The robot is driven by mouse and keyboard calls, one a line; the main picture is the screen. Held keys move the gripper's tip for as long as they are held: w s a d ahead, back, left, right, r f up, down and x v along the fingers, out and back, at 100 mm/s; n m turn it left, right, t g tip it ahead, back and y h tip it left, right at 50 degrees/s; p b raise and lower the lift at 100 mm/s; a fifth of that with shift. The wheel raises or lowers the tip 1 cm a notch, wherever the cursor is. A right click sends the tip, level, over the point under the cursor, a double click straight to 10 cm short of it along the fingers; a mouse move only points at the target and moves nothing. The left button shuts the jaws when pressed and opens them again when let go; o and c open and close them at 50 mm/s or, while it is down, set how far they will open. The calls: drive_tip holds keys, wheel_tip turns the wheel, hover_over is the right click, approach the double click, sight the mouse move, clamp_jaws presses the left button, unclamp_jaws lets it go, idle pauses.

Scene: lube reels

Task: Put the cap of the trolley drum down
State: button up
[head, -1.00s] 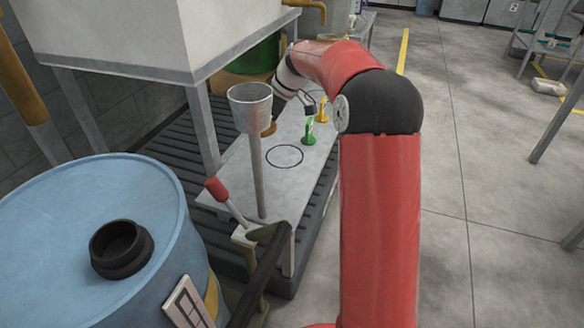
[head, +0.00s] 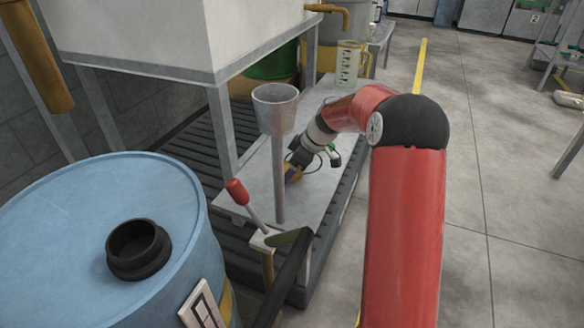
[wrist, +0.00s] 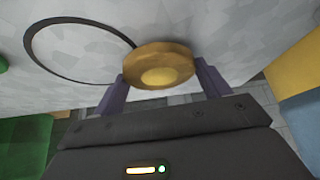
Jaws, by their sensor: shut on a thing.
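My gripper (wrist: 160,84) is shut on a round brass-yellow cap (wrist: 158,66), with one finger on each side of its rim. The cap is close over the pale bench top (wrist: 235,38); I cannot tell whether it touches. In the head view the cap (head: 293,174) shows as a small yellow patch at the end of my arm, behind the funnel post. A blue drum (head: 60,215) with an open black neck (head: 138,250) stands at the near left.
A grey funnel (head: 275,110) on a post stands beside my gripper. A red-handled lever (head: 237,192) is at the bench's near end. A green-topped object (head: 334,156) is just right of my wrist, and a clear jug (head: 350,62) stands farther back. Open floor lies right.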

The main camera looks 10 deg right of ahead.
drive_tip(key=shift+f, duration=0.2)
drive_tip(key=o, duration=1)
drive_tip(key=shift+r, duration=0.1)
drive_tip(key=shift+d+r, duration=0.1)
drive_tip(key=shift+r, duration=0.35)
drive_tip(key=p+v, duration=0.1)
drive_tip(key=v, duration=1)
drive_tip(key=shift+s+d+r, duration=0.1)
drive_tip(key=shift+s+r, duration=0.05)
drive_tip(key=shift+r, duration=0.05)
